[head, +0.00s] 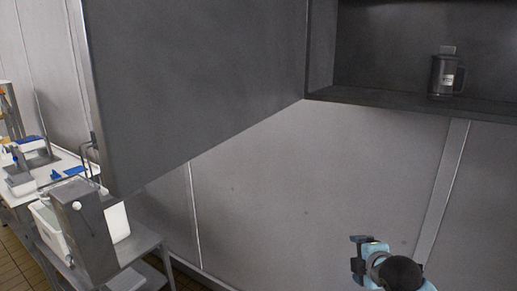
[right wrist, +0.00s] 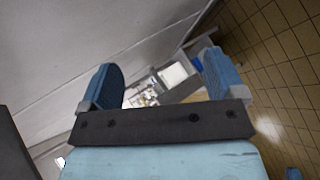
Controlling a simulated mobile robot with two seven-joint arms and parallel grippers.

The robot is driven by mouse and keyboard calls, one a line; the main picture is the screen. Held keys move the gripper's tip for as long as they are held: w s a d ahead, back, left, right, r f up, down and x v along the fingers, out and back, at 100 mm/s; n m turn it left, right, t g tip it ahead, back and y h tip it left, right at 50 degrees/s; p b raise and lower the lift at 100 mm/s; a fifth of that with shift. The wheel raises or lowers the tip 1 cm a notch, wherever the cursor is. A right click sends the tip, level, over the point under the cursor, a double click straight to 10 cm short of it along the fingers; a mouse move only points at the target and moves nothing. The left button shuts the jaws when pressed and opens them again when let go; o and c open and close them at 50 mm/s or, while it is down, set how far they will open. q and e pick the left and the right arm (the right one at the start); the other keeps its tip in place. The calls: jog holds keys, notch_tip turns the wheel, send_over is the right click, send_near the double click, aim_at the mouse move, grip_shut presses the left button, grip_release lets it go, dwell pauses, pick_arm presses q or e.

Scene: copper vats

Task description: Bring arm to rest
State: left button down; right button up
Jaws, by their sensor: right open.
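My right gripper (head: 361,254) shows at the bottom right of the head view, in front of the grey wall panels and below the cabinet. In the right wrist view its two blue-padded fingers (right wrist: 163,76) stand wide apart with nothing between them. The gripper is open and touches nothing that I can see. My left gripper and arm are in neither view.
A dark wall cabinet (head: 395,100) holds a dark mug (head: 446,76). Its large grey door (head: 200,85) stands open across the upper middle. At the left are a metal table (head: 147,243), a white bin (head: 47,222) and a worktop with blue items. Tiled floor (right wrist: 285,60) shows in the wrist view.

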jog(key=s+a+f+m+y, duration=0.3)
jog(key=s+f+m, duration=0.5)
jog(key=s+f, duration=0.8)
jog(key=s+a+f+m+h, duration=0.1)
jog(key=s+a+f+m, duration=0.1)
jog(key=s+f+m, duration=0.6)
jog(key=s+f, duration=0.3)
jog(key=s, duration=0.4)
jog(key=shift+g, duration=0.3)
